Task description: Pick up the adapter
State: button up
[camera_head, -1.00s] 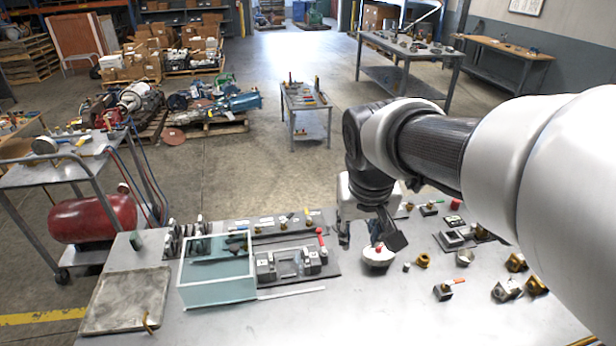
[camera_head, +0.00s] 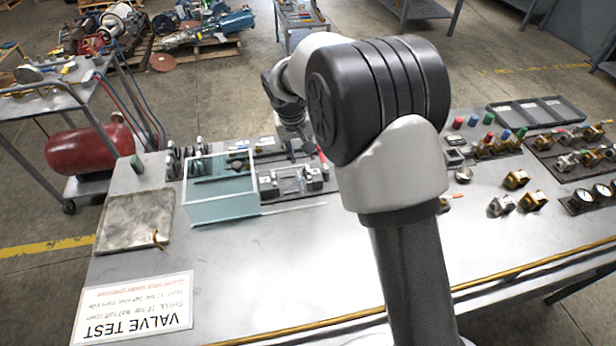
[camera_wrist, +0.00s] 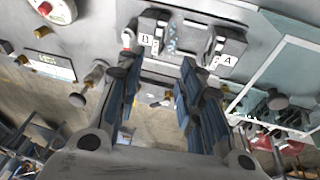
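I cannot tell for sure which piece is the adapter.
A glass-walled tank (camera_head: 222,207) stands left of the fixture. Brass valves (camera_head: 516,179) and racked parts fill the right side. The bench's front middle is clear.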

jog(key=b, duration=0.1)
send_over(307, 169)
jog(key=s, duration=0.2)
notch_tip(307, 169, down, 6)
jog(key=x, duration=0.1)
jog(key=b+x, duration=0.1)
jog(key=x, duration=0.1)
jog(key=b+x, duration=0.1)
jog(key=x, duration=0.1)
jog(key=shift+w+a+f, duration=0.1)
jog(key=shift+w+a, duration=0.15)
jog(key=shift+w, duration=0.05)
jog(key=shift+c, duration=0.5)
grip_shut()
